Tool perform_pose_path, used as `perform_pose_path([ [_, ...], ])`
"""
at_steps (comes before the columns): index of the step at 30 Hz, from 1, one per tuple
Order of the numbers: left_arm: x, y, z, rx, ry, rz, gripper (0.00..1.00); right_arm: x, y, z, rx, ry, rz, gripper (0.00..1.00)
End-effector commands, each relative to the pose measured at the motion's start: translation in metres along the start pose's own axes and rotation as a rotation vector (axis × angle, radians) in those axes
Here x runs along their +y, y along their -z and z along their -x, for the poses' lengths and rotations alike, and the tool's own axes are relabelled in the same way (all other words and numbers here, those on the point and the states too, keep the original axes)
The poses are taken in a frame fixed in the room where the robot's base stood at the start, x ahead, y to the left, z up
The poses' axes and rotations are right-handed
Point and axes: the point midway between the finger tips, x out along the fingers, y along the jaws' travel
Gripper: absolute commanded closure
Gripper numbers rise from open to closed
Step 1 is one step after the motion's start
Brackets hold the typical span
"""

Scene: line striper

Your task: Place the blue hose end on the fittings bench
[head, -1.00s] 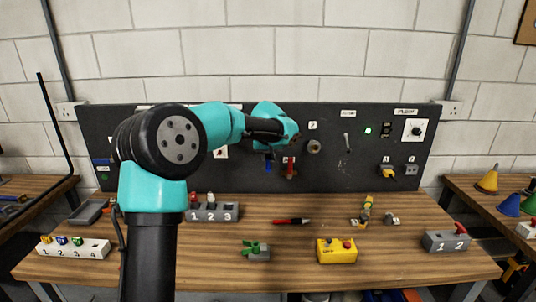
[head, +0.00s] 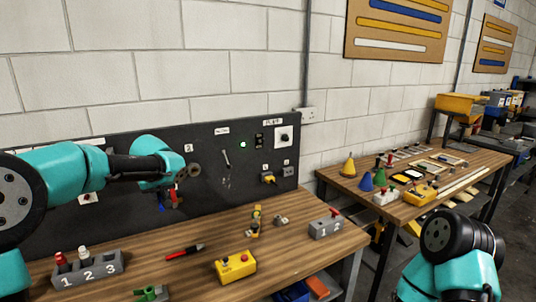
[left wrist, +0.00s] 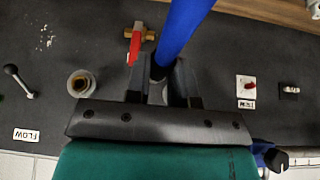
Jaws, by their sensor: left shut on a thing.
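My left gripper (left wrist: 160,88) is shut on the blue hose end (left wrist: 184,28), which extends away from the jaws in the left wrist view. In the head view my left gripper (head: 165,188) is in front of the dark panel, above the wooden bench, and a small blue part of the hose end (head: 161,198) shows below it. The near wooden bench (head: 200,275) stands below the panel. A second wooden bench (head: 455,172) stands at the right. No label shows which is the fittings bench. My right arm shows at lower right, but its gripper is out of view.
A red-handled brass valve (left wrist: 135,42) and a round pipe stub (left wrist: 80,83) are close by on the panel. The near bench holds a yellow button box (head: 235,267), a red pen (head: 184,251) and numbered blocks. The right bench holds cones (head: 348,167) and a yellow box (head: 416,194).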

Motion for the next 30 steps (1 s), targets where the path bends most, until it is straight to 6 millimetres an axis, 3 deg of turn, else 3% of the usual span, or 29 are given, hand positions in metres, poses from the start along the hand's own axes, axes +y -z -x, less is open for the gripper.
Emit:
perform_pose_path([
  [1, 0.019, -0.011, 0.003, 0.000, -0.014, -0.029, 0.99, 0.000, 0.000, 0.000, 0.000, 0.000, 0.000, 0.53],
  [9, 0.113, -0.088, 0.023, 0.004, -0.094, -0.177, 0.99, 0.000, 0.000, 0.000, 0.000, 0.000, 0.000, 0.53],
  [16, 0.178, -0.168, 0.046, 0.003, -0.165, -0.311, 0.99, 0.000, 0.000, 0.000, 0.000, 0.000, 0.000, 0.53],
  [22, 0.207, -0.222, 0.061, -0.001, -0.208, -0.395, 0.99, 0.000, 0.000, 0.000, 0.000, 0.000, 0.000, 0.53],
  [25, 0.213, -0.235, 0.064, -0.002, -0.218, -0.412, 0.99, 0.000, 0.000, 0.000, 0.000, 0.000, 0.000, 0.53],
  [30, 0.214, -0.238, 0.065, -0.003, -0.221, -0.417, 0.99, 0.000, 0.000, 0.000, 0.000, 0.000, 0.000, 0.53],
])
